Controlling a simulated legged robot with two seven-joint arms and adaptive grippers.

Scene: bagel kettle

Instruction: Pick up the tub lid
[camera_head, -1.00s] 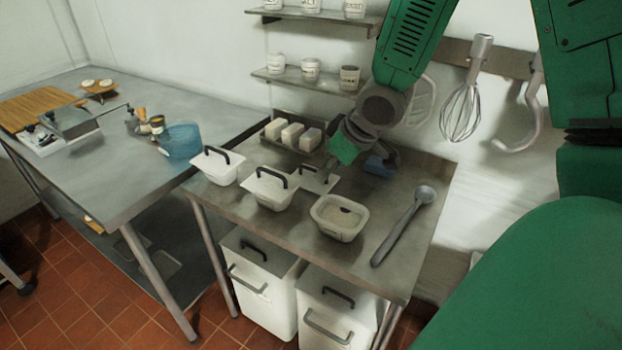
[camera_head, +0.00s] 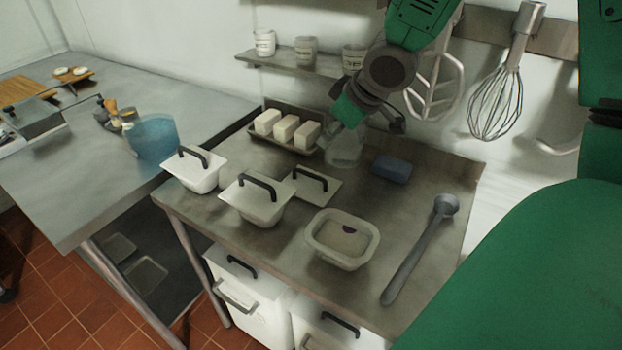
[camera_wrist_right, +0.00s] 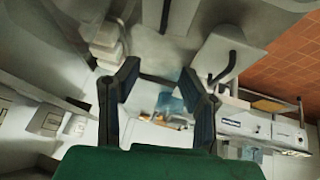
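The tub lid (camera_head: 296,186), white with a black arched handle, lies flat on the steel table behind the open white tub (camera_head: 320,246). My right gripper (camera_head: 338,142) hangs above the back of the table, behind the lid and apart from it. Its fingers look pale and blurred there. In the right wrist view the gripper (camera_wrist_right: 160,76) is open, with nothing between its fingers. A white lid with a black handle (camera_wrist_right: 225,62) shows there to the right of the fingers; I cannot tell which lid it is. My left gripper is out of view.
Two lidded white tubs (camera_head: 197,178) (camera_head: 246,207) stand left of the lid. A tray (camera_head: 255,133) of white blocks is at the back. A blue sponge (camera_head: 392,168) and a grey ladle (camera_head: 412,256) lie to the right. A whisk (camera_head: 497,105) hangs on the wall.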

